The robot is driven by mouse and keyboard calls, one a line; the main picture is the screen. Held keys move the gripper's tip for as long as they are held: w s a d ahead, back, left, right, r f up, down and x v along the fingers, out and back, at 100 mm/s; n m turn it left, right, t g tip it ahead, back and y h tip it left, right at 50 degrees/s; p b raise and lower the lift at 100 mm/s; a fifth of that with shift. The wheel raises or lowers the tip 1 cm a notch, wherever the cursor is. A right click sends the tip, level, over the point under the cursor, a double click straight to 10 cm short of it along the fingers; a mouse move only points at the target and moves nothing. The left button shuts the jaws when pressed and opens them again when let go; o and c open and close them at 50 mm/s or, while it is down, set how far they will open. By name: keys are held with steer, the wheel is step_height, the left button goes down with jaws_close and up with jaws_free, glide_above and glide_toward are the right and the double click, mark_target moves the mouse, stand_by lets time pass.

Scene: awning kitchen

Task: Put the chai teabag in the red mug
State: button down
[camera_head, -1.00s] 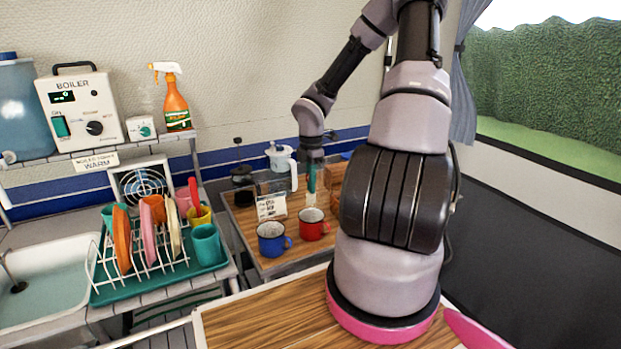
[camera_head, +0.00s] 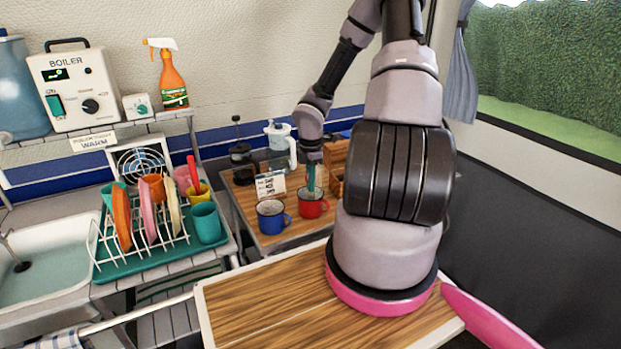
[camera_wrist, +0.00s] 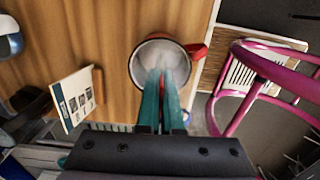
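The red mug (camera_head: 312,208) stands upright on a small wooden-topped table at the back, just right of a blue mug (camera_head: 271,222). In the wrist view I look down into the red mug (camera_wrist: 192,52), with its handle at the right. My gripper (camera_head: 311,188) points down over the mug, and its teal fingertips (camera_wrist: 163,82) overlap the mug's opening. The fingers are close together with a narrow gap. A pale patch shows near the tips, but I cannot tell whether it is a teabag or the mug's inside. No teabag is clearly visible.
A printed card (camera_head: 270,186) stands behind the mugs. A wooden box (camera_head: 337,160), a French press (camera_head: 240,160) and a white pot (camera_head: 280,145) are behind. A dish rack (camera_head: 150,235) is at left; a bare wooden table (camera_head: 270,300) is in front.

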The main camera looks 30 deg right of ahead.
steer(key=shift+f, duration=0.35)
steer(key=c, duration=1)
jaws_free()
step_height(320, 180, up, 11)
steer(key=shift+f, duration=0.1)
